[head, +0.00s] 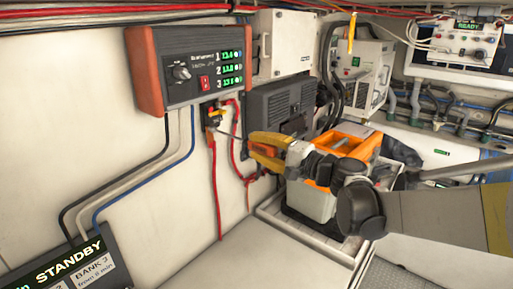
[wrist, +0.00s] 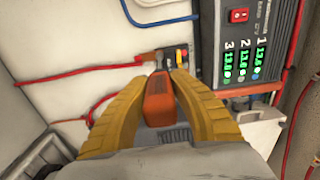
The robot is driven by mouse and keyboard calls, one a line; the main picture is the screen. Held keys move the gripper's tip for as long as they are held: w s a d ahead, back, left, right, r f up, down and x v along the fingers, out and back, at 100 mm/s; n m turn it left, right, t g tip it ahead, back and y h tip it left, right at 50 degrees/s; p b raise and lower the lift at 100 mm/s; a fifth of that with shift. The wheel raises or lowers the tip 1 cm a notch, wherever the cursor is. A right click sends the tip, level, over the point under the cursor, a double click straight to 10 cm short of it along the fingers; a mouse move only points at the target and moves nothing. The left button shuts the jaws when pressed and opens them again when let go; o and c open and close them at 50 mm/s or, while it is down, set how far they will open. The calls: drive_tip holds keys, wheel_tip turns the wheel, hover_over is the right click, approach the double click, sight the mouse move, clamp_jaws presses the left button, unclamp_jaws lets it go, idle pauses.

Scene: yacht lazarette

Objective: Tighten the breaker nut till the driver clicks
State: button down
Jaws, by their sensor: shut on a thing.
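My gripper (head: 256,145) is shut on the driver, whose orange-red handle (wrist: 160,99) sits between the two yellow fingers in the wrist view. A thin shaft seems to run from the fingers toward the wall in the head view. The small dark breaker (head: 212,117) is on the white wall just below the display panel, with red cables at it. It also shows beyond the handle in the wrist view (wrist: 166,58). The driver points at the breaker. The nut and the driver's tip are too small or hidden, so I cannot tell whether they touch.
The battery monitor panel (head: 190,64) with green readouts hangs above the breaker. Red cables (head: 214,185) hang below it. A dark grey box (head: 280,105) is on the wall to the right. An orange-topped box (head: 340,150) stands behind my arm.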

sight(276, 153)
drive_tip(key=m, duration=0.3)
drive_tip(key=shift+m, duration=0.4)
drive_tip(key=shift+s+d, duration=0.4)
drive_tip(key=shift+d, duration=0.15)
drive_tip(key=shift+v, duration=2.55)
drive_tip(key=shift+f, duration=0.1)
